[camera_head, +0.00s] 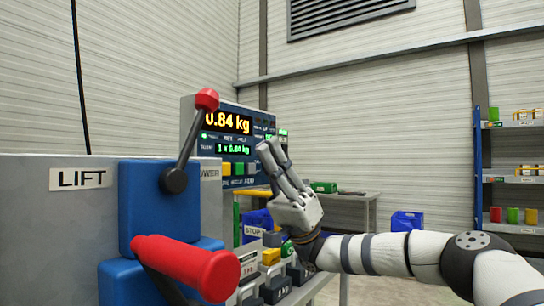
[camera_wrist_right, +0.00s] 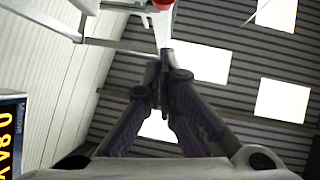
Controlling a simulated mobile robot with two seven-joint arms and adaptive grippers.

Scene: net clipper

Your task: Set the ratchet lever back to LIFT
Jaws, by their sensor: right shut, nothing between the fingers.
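The ratchet lever (camera_head: 189,140) is a dark rod with a red knob (camera_head: 207,99). It rises from a round pivot on a blue housing (camera_head: 140,205) and leans right, away from the LIFT label (camera_head: 81,179) and towards a partly hidden label ending in "OWER" (camera_head: 211,173). My right gripper (camera_head: 268,148) is shut and empty, pointing up, to the right of the lever and apart from it in the picture. In the right wrist view its fingers (camera_wrist_right: 162,62) meet; a red thing (camera_wrist_right: 162,4) at the top edge is cut off. My left gripper is not in view.
A red crank handle (camera_head: 185,266) sticks out in front of the housing. A display panel (camera_head: 228,122) reading 0.84 kg stands behind the lever. Several labelled weights (camera_head: 272,288) sit below my right gripper. Shelves (camera_head: 515,178) stand at the far right.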

